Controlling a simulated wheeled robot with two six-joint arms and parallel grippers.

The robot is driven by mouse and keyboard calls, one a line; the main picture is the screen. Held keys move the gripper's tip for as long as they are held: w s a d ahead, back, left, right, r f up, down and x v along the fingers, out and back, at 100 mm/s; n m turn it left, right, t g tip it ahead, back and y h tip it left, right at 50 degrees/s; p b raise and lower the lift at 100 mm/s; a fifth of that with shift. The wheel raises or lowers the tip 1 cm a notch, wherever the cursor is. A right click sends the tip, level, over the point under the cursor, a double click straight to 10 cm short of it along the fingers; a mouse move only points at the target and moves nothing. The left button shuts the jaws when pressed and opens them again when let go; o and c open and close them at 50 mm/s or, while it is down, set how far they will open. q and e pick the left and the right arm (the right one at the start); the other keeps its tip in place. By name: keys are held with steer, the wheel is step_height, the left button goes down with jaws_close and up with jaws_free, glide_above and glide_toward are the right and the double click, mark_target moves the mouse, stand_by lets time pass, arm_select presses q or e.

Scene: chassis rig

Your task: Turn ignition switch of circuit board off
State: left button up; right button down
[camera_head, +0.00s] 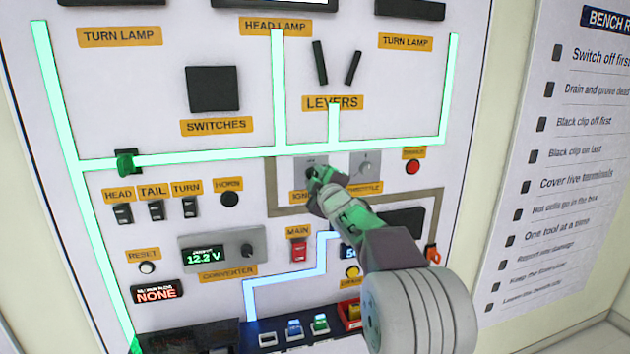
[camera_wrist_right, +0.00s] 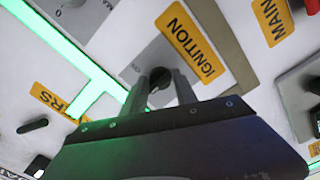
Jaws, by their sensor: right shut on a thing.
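The circuit board (camera_head: 220,140) is a white upright panel with lit green lines. The ignition switch is a dark round knob on a grey plate (camera_head: 306,163) in the middle of the board. In the head view my right gripper (camera_head: 314,176) reaches it from the lower right and partly hides it and its yellow label. In the right wrist view the ignition knob (camera_wrist_right: 158,82) sits between the two fingers of my right gripper (camera_wrist_right: 160,88), which is shut on it. The IGNITION label (camera_wrist_right: 191,43) is beside it. My left gripper is not in view.
The throttle knob (camera_head: 365,165) is just right of the ignition plate, with a red button (camera_head: 413,167) beyond it. A red MAIN switch (camera_head: 299,250) and the converter (camera_head: 222,249) are below. A rules board (camera_head: 580,150) stands at the right.

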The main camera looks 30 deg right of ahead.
stand_by(0.3)
steer(key=c, duration=1)
jaws_free()
steer(key=shift+c, duration=0.2)
steer(key=shift+w+d, duration=0.1)
steer(key=shift+d, duration=0.05)
steer(key=b+v, duration=0.1)
steer(key=v, duration=0.8)
